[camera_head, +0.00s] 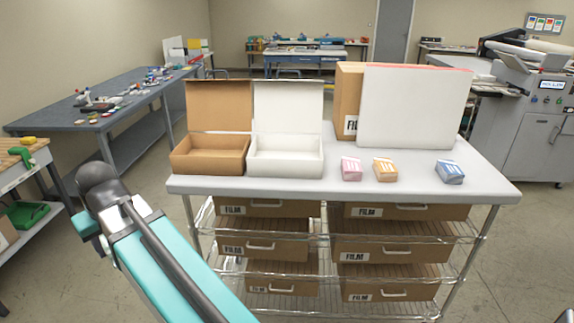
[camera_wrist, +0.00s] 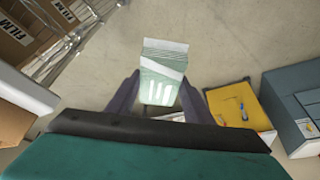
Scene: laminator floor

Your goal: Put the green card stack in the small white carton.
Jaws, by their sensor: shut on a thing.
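My gripper (camera_wrist: 161,78) is shut on the green card stack (camera_wrist: 163,62) in the wrist view. The stack is pale green with white bars and shows between the two dark fingers, above open floor. I cannot make out the gripper or the stack in the head view, where my arm fills the lower left. The small white carton (camera_head: 285,168) stands on the grey-white table top (camera_head: 340,194) with its lid raised at the back. It is open and looks empty. The stack is apart from it.
An open brown carton (camera_head: 208,166) touches the white carton's left side. Pink (camera_head: 351,169), orange (camera_head: 385,170) and blue (camera_head: 450,172) card stacks lie to the right. A large white panel (camera_head: 412,108) and a brown box (camera_head: 348,100) stand behind. Film drawers (camera_head: 262,247) sit below.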

